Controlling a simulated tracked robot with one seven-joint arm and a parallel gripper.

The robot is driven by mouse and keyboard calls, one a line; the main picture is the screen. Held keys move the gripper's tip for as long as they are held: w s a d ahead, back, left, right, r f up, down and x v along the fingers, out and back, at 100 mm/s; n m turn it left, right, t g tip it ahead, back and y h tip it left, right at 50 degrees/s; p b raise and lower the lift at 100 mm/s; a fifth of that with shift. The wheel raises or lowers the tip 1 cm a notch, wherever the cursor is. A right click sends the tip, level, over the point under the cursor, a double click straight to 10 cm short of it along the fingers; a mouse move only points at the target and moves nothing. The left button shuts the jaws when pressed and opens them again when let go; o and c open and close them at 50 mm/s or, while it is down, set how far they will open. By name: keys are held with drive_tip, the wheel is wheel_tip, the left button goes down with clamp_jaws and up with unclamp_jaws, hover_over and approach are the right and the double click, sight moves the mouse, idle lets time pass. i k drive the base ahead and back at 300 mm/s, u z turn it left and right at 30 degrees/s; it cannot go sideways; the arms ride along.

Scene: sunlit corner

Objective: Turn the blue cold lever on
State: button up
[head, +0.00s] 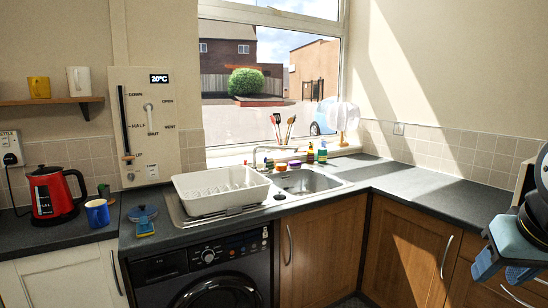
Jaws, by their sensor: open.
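The sink (312,181) is set in the counter below the window, with a thin pale tap (262,149) at its back edge. Small coloured items stand around the base of the tap. I cannot clearly make out a blue cold lever among them; it is too small or hidden. My gripper (503,268) is at the lower right edge of the view, with blue fingers apart and nothing visible between them. It is far to the right of the tap and sink, in front of the right-hand cupboards.
A white dish rack (222,190) stands left of the sink basin. Bottles (316,153) stand behind the sink, near utensils (283,128). A red kettle (54,193) and blue mug (97,213) are at left. The right counter (425,187) is mostly clear.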

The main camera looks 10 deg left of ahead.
sight(265, 170)
drive_tip(key=u, duration=0.2)
drive_tip(key=i, duration=1.35)
drive_tip(key=u, duration=0.65)
drive_tip(key=i, duration=1)
drive_tip(key=u, duration=0.25)
